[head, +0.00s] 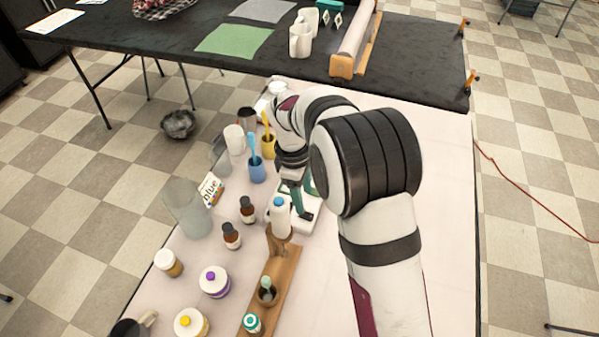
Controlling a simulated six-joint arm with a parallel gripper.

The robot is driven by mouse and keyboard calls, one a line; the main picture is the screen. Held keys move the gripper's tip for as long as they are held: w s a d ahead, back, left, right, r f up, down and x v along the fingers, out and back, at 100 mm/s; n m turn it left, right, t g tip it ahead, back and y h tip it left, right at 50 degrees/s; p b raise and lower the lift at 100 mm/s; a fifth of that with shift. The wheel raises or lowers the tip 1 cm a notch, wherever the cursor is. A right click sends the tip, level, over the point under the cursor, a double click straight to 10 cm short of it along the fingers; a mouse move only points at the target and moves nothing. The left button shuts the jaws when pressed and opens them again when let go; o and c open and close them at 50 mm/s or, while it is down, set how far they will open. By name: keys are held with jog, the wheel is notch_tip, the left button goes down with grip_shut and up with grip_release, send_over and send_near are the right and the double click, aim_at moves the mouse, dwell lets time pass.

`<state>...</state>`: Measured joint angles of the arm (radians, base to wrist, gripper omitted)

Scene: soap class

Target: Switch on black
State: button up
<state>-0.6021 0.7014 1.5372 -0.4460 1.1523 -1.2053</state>
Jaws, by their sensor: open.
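My gripper (300,206) points down at the middle of the near table, its dark fingers partly hidden by my own arm. It is open, and I see nothing held in it. Under and beside the fingers is a low white device (309,224) with a small dark patch on it. I cannot tell whether the fingertips touch it. No black switch can be made out clearly; the dark patch could be part of the device or of my gripper.
A white bottle with a blue cap (279,220) stands just left of my gripper, by a wooden stand (270,287). Brown bottles (232,237), a blue cup (257,171), a yellow cup (268,147) and a clear beaker (187,208) crowd the left. The table's right side is clear.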

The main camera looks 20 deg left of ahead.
notch_tip(320, 180, up, 10)
jog(key=a, duration=0.1)
jog(key=shift+a, duration=0.15)
jog(key=shift+f, duration=0.1)
jog(key=s+d+r+m+y, duration=0.1)
jog(key=s+d+r+m, duration=0.2)
jog(key=s+d+m, duration=0.4)
jog(key=s+d+r+m+y, duration=0.1)
jog(key=s+d+r+m, duration=0.3)
jog(key=d, duration=0.5)
jog(key=s+d+f+m, duration=0.2)
jog(key=s+m, duration=0.4)
jog(key=s, duration=0.1)
jog(key=s+d+f+m+y, duration=0.1)
jog(key=s+d+f+m, duration=0.1)
jog(key=s+m, duration=0.4)
jog(key=shift+s+d+f+m, duration=0.3)
jog(key=shift+s+d+f, duration=0.05)
